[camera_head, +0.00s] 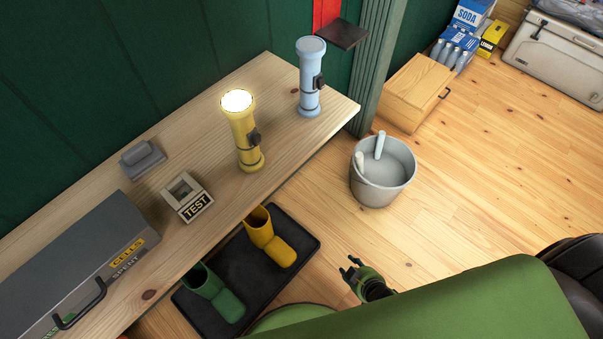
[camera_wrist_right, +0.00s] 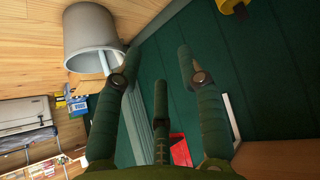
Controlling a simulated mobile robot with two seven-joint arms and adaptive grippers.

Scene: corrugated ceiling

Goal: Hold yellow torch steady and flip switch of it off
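The yellow torch (camera_head: 245,145) stands upright on the wooden bench, its lens (camera_head: 237,100) glowing at the top. Its dark switch (camera_head: 254,137) is on the right side of the body. My right gripper (camera_head: 352,268) is low over the floor, right of the bench and well apart from the torch. In the right wrist view its fingers (camera_wrist_right: 160,72) are spread with nothing between them. My left gripper is in neither view.
A pale blue torch (camera_head: 310,85) stands behind the yellow one. A tester (camera_head: 187,197), a grey block (camera_head: 142,159) and a cell box (camera_head: 75,265) share the bench (camera_head: 215,200). A bucket (camera_head: 378,190) and a boot tray (camera_head: 297,228) stand on the floor.

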